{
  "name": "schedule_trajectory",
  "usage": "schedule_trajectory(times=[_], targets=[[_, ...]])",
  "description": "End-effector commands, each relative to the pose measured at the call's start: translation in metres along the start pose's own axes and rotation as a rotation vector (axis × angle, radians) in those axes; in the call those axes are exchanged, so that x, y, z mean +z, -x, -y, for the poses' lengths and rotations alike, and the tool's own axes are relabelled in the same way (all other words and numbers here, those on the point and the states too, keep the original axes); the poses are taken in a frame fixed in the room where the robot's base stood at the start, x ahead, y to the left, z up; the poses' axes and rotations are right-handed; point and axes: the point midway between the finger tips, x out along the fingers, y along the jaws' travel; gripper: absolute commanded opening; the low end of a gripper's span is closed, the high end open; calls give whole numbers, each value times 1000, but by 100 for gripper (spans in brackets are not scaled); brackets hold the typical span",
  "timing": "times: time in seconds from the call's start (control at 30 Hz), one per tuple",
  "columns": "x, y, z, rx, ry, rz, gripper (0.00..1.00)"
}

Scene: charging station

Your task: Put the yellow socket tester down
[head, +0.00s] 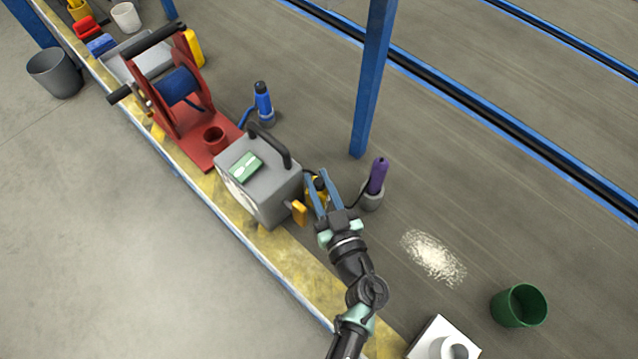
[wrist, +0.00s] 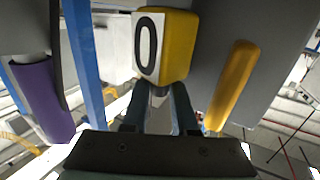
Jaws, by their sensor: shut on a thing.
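The yellow socket tester (head: 313,195) is between my gripper's fingers in the head view, close to the right side of a grey box. In the wrist view the yellow tester (wrist: 179,45) bears a white label with a black 0. My gripper (head: 322,180) is shut on its narrow grey end; in the wrist view the two fingers of my gripper (wrist: 158,98) flank that end. The head view does not show clearly whether the tester touches the bench, as the fingers partly hide it.
The grey box (head: 276,194) has a black handle, a green label and a yellow flap (head: 299,212). A purple plug (head: 378,174) stands in a grey holder just right of my fingers. A blue post (head: 371,80) rises behind. A green bin (head: 519,306) stands at lower right.

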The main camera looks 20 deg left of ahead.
Motion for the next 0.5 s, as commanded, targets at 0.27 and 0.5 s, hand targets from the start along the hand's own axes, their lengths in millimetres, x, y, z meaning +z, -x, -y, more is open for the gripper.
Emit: schedule_trajectory(times=[0.27,0.5], targets=[[2,0,0,0,1,-2,0],[2,0,1,-3,1,0,39]])
